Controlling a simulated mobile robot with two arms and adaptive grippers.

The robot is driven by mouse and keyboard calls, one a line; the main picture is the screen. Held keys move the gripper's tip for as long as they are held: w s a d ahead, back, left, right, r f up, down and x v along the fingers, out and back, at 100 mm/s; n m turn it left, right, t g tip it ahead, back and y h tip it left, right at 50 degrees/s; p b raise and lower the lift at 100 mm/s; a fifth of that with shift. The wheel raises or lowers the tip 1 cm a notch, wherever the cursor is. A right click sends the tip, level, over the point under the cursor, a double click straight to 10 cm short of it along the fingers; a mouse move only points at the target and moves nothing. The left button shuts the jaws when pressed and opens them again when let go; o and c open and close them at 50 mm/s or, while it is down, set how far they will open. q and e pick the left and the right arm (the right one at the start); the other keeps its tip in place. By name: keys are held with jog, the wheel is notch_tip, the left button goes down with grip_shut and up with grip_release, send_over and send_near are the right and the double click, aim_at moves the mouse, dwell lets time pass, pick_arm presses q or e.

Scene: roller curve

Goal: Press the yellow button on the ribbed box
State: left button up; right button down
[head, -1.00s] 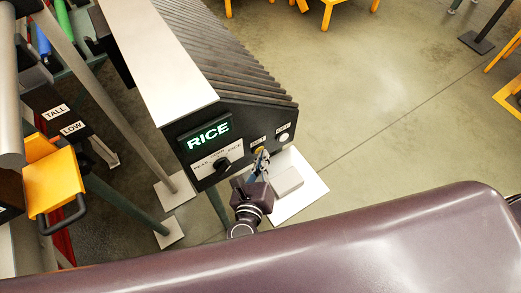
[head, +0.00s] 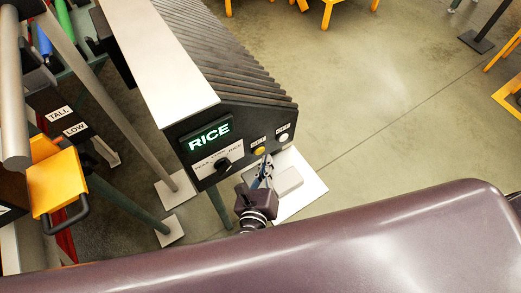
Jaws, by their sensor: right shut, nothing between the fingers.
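The ribbed box (head: 232,68) is dark with slanted ribs on its far side and a pale top plate. Its front panel has a lit green screen reading RICE (head: 209,136), a black knob (head: 223,166), a yellow button (head: 260,150) and a white button (head: 284,138). My right gripper (head: 266,160) is shut and empty, with its tips just below and right of the yellow button. The button's face shows clear of the fingers. I cannot tell how far the tips are from the panel. My left gripper does not show.

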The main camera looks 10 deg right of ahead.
jog(key=s, duration=0.1)
jog(key=s+d+p, duration=0.1)
jog(key=shift+s+r, duration=0.1)
jog(key=shift+s, duration=0.2)
jog(key=shift+s+d+p, duration=0.2)
jog(key=shift+s, duration=0.3)
jog(key=shift+s+d+p, duration=0.15)
jog(key=shift+s+p, duration=0.05)
jog(key=shift+s, duration=0.3)
